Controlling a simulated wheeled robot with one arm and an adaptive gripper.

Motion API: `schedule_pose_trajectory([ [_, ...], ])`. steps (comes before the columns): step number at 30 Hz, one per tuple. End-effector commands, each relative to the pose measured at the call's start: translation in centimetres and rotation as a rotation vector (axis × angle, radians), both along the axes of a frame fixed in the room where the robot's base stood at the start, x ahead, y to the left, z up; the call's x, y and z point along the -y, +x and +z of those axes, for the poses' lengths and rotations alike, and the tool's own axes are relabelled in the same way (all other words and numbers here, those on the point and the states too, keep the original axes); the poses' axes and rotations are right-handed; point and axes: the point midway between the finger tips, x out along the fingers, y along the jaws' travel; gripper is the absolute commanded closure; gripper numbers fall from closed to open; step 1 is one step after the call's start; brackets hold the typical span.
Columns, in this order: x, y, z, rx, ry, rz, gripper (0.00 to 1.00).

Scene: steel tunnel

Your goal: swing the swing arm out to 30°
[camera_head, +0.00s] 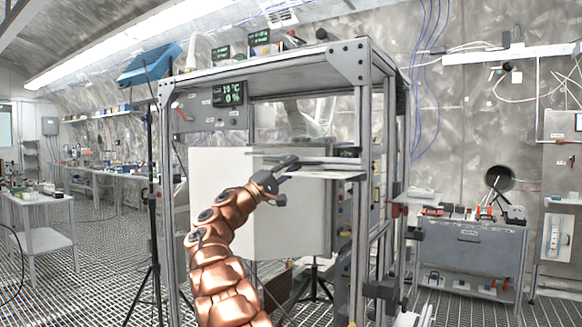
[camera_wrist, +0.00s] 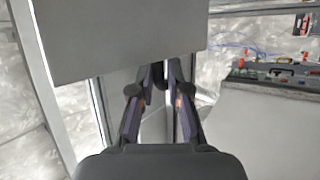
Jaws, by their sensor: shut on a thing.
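The swing arm appears to be the flat grey horizontal arm (camera_head: 335,161) reaching left from the right post of the metal frame, at mid height. My copper arm reaches up from the bottom, and my gripper (camera_head: 284,168) is at the left part of that arm. In the wrist view my gripper (camera_wrist: 163,78) has its two fingers closed in on a small dark part (camera_wrist: 160,73), probably a handle or knob. The fingers hide most of it. A flat grey plate (camera_wrist: 120,35) lies just beyond the fingertips. The swing arm's angle cannot be read.
The metal frame (camera_head: 364,120) surrounds the work area, with a small display (camera_head: 229,94) at upper left. A large pale panel (camera_head: 222,200) stands behind my gripper. A grey cabinet (camera_head: 468,255) with tools stands to the right. A black tripod (camera_head: 153,235) is to the left.

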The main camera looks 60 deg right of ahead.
Motion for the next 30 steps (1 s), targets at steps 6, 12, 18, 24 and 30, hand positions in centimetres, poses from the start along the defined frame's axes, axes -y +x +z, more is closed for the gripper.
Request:
schedule_pose_trajectory([
  [6, -0.3, 0.3, 0.3, -0.001, -0.006, 0.007, 1.0],
  [12, -0.3, 0.3, 0.3, -0.001, -0.006, 0.01, 1.0],
  [18, -0.7, 0.4, 0.1, -0.002, -0.008, 0.032, 1.0],
  [24, -1.8, 0.5, 0.0, -0.002, -0.009, 0.087, 1.0],
  [30, -2.7, 0.7, 0.0, -0.003, -0.009, 0.138, 1.0],
])
